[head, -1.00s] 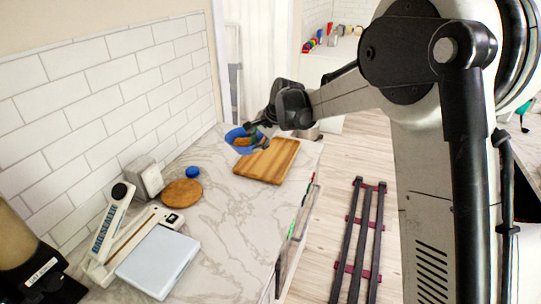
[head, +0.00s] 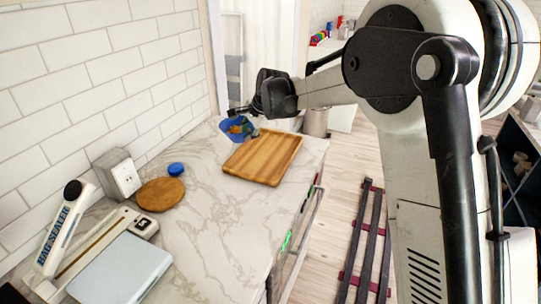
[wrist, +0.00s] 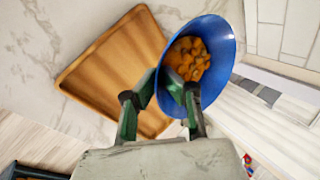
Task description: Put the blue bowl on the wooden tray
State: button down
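The blue bowl (head: 230,134) holds orange-brown pieces and is tilted, held up near the tray's far left corner. My gripper (head: 248,126) is at its rim. In the wrist view, the fingers (wrist: 160,84) straddle the near wall of the bowl (wrist: 222,60), one inside and one outside, so they look shut on it. The wooden tray (head: 262,158) lies empty on the marble counter, and it also shows beside the bowl in the wrist view (wrist: 108,68). The exact height of the bowl above the counter is hard to tell.
A round wooden board (head: 160,195), a blue round item (head: 176,169), a grey outlet box (head: 120,176), a bag sealer (head: 62,228) and a pale flat-topped device (head: 120,270) stand nearer on the counter. A tiled wall (head: 110,75) borders the left side.

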jog(key=w+d+f, duration=0.1)
jog(key=d+f, duration=0.1)
jog(key=d, duration=0.1)
jog(key=w+d+f, duration=0.2)
jog(key=d, duration=0.1)
jog(key=w+d+f+p, duration=0.1)
jog(key=w+d+f, duration=0.1)
jog(key=d, duration=0.1)
jog(key=shift+w+d+f, duration=0.1)
jog(key=shift+f, duration=2)
jog(key=c, duration=1.9)
grip_release()
jog(key=shift+p, duration=0.3)
